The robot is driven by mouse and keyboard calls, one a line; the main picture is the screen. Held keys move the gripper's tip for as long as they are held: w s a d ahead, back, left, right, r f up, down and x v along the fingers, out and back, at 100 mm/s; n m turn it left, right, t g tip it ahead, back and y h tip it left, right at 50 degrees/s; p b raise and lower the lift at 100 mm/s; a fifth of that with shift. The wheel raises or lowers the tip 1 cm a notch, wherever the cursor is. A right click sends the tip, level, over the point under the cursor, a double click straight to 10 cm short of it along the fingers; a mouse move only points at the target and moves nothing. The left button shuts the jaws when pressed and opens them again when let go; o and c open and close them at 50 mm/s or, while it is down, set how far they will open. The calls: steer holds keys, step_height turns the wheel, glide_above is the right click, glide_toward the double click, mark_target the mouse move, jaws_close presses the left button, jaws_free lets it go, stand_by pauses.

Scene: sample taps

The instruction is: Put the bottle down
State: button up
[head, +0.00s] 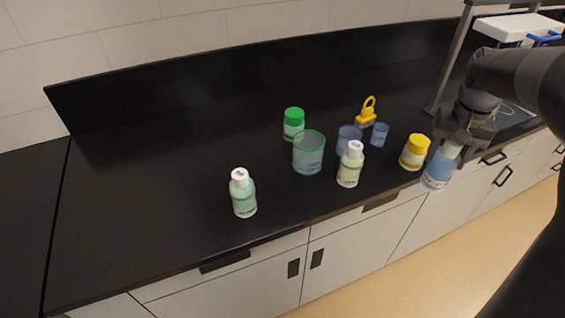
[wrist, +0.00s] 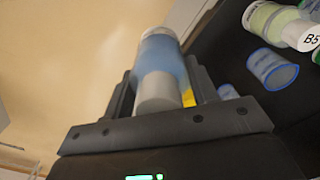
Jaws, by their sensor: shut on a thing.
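The bottle (head: 438,169) has blue contents, a pale label and a white cap. My gripper (head: 458,143) is shut on it near its cap at the right of the head view. The bottle hangs slightly tilted by the counter's front edge, in front of the drawers in the picture. In the wrist view the bottle (wrist: 160,62) sits between the two dark fingers of my gripper (wrist: 160,88), with pale floor behind it. Its height relative to the counter top (head: 150,190) is hard to tell.
A yellow-capped jar (head: 414,153) stands just left of the held bottle. A yellowish bottle (head: 350,168), blue cups (head: 380,135), a green-rimmed beaker (head: 308,156), a green-capped jar (head: 293,126) and a green bottle (head: 243,197) stand further left. The counter's left part is clear.

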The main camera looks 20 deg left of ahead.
step_height(320, 180, up, 6)
steer(key=shift+w+a, duration=0.1)
steer(key=w+a+n, duration=0.2)
steer(key=a+n, duration=0.3)
steer(key=a, duration=1.3)
steer(key=s+a+n, duration=0.3)
steer(key=a, duration=0.9)
steer(key=s+a+n, duration=0.4)
steer(key=a, duration=0.7)
steer(key=shift+a+f, duration=0.2)
steer(key=shift+f, duration=3.7)
steer(key=shift+a+f, duration=0.15)
steer(key=shift+f, duration=3.7)
steer(key=o, duration=1.4)
steer(key=shift+f, duration=0.15)
